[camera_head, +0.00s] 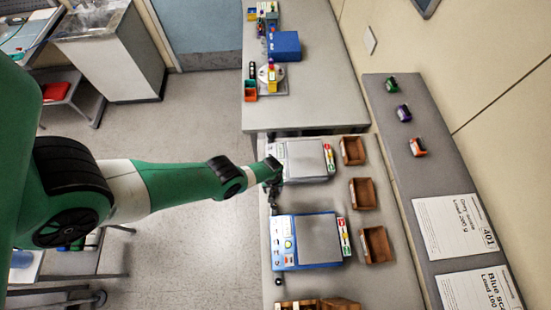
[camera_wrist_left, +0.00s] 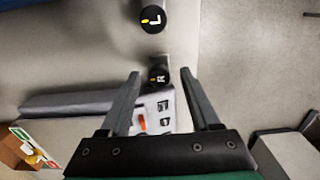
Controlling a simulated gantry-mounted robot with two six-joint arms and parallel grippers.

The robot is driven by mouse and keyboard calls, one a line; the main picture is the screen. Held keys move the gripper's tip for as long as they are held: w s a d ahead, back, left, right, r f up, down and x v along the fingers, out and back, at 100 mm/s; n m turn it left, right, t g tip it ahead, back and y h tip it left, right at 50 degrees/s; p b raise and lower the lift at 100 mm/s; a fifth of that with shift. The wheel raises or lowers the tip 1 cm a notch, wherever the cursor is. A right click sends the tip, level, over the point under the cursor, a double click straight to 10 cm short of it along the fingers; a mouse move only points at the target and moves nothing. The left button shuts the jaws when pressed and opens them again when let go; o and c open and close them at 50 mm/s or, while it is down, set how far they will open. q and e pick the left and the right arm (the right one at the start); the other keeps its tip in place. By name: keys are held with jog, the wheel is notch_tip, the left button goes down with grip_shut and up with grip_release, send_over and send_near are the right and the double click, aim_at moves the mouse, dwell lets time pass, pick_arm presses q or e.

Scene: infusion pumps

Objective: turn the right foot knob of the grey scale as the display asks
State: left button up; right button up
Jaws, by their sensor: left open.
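The grey scale (camera_head: 302,160) sits on the bench, with its display side facing left; the display is too small to read. In the left wrist view, part of its grey body (camera_wrist_left: 68,104) and front panel (camera_wrist_left: 155,115) show behind my fingers. A black knob marked R (camera_wrist_left: 158,76) with an orange mark is at its corner. My left gripper (camera_wrist_left: 160,73) is open, one finger on each side of this knob, with visible gaps. In the head view, my left gripper (camera_head: 272,187) is at the scale's lower left corner and hides the knob. My right gripper is not in view.
A black knob marked L (camera_wrist_left: 152,18) stands close past my fingertips. The blue scale (camera_head: 305,240) is just below in the head view. Brown wooden boxes (camera_head: 363,193) line their right side. Small coloured weights (camera_head: 404,113) and load cards (camera_head: 455,225) lie on the shelf. Floor is at left.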

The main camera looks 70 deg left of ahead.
pick_arm(q)
grip_shut()
dwell(0.3)
jog(key=shift+m, duration=0.3)
jog(key=m, duration=0.4)
jog(key=shift+m+b, duration=0.3)
jog(key=shift+m, duration=1.8)
grip_release()
